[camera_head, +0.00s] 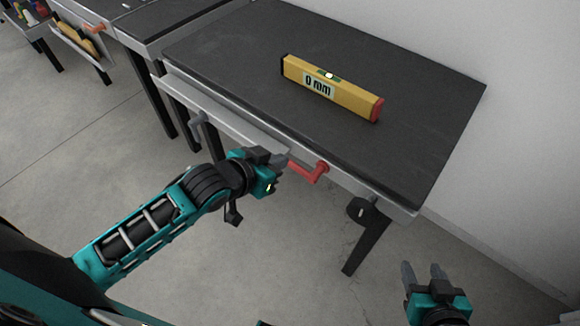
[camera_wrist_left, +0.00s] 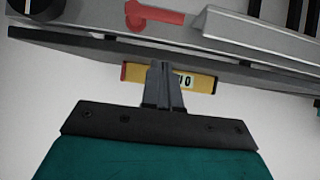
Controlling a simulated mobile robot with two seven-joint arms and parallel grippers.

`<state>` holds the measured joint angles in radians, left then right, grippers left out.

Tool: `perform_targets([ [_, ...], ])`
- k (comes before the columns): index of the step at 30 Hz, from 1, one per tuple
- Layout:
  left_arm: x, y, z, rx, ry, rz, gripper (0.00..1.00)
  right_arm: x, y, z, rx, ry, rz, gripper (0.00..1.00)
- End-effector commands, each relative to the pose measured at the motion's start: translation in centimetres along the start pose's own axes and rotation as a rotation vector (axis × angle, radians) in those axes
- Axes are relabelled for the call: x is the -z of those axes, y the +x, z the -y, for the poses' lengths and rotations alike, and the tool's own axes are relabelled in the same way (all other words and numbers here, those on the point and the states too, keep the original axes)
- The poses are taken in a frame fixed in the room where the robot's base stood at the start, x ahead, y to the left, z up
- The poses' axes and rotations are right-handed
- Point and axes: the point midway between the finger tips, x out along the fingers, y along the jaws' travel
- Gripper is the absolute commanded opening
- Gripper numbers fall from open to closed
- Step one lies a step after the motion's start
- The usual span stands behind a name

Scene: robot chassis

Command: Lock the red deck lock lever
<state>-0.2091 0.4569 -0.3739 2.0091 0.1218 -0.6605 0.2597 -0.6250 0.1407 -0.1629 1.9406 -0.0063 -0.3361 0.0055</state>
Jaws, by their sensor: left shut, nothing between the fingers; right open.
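The red deck lock lever (camera_head: 309,171) is on the front edge of the dark-topped table, at its right part. It also shows in the left wrist view (camera_wrist_left: 152,15), at the top, beyond my fingertips. My left gripper (camera_head: 280,160) is shut and empty, just left of the lever in the head view. In the left wrist view the left gripper (camera_wrist_left: 163,65) has its fingers together, apart from the lever in that picture. My right gripper (camera_head: 422,268) is open and empty at the lower right, away from the table.
A yellow level (camera_head: 330,88) reading "0 mm" lies on the table top (camera_head: 400,90). A grey crank handle (camera_head: 197,125) is on the table front at left, and a black knob (camera_head: 361,210) is below the right end. Another table with an orange lever (camera_head: 94,28) stands upper left.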

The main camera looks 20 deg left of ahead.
Motion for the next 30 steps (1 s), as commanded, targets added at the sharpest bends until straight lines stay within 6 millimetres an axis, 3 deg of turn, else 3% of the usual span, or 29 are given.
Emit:
perform_targets([
  [6, 0.0, 4.8, 0.0, 0.000, 0.001, -0.002, 0.00, -0.9, 0.7, 0.0, 0.000, 0.000, 0.000, 0.52],
  [12, -2.3, 6.5, 0.0, -0.001, 0.000, 0.001, 0.00, -1.5, 1.1, 0.1, 0.000, 0.000, 0.000, 0.52],
  [30, -2.9, 7.1, -0.1, -0.003, -0.003, 0.000, 0.00, -1.6, 1.1, 0.0, 0.000, -0.001, 0.000, 0.52],
])
